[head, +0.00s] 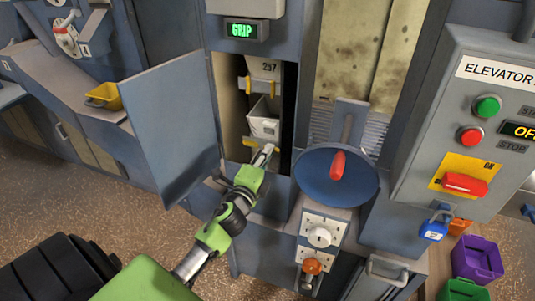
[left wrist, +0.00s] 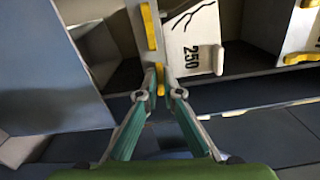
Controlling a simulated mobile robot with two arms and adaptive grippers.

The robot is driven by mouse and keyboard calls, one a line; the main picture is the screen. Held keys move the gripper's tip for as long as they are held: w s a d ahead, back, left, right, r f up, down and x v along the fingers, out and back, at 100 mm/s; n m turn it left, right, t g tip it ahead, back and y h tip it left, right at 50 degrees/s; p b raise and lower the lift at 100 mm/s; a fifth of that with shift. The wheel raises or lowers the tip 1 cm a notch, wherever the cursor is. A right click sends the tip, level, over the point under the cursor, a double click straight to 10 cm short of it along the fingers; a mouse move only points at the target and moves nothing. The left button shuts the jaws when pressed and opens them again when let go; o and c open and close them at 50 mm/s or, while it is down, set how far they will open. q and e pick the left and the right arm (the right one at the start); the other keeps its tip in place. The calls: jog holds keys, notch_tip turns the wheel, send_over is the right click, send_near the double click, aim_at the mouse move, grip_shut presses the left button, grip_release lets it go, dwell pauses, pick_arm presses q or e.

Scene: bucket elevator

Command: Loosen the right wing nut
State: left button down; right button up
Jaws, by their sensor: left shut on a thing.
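The cracked white bucket marked 250 (left wrist: 192,38) is in the open cabinet. It also shows as the lower bucket in the head view (head: 264,127). Its left yellow wing nut (head: 249,142) shows free in the wrist view too (left wrist: 149,26). Its right yellow wing nut (left wrist: 160,80) lies between the fingertips of my left gripper (left wrist: 160,91), which is shut on it. In the head view, my left gripper (head: 264,154) reaches into the opening from below and hides that nut. My right gripper is out of view.
The cabinet door (head: 172,125) stands open left of my arm. Bucket 207 (head: 263,69), with its yellow wing nuts, hangs above. A blue handwheel (head: 320,188) with a red handle is close on the right. A green display (head: 241,31) reads GRIP.

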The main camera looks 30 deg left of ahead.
pick_arm(q)
jog(key=shift+n, duration=0.5)
jog(key=c, duration=2.2)
grip_release()
jog(key=shift+s, duration=0.1)
jog(key=v, duration=1.1)
jog(key=shift+s+d, duration=0.15)
jog(key=shift+s, duration=0.25)
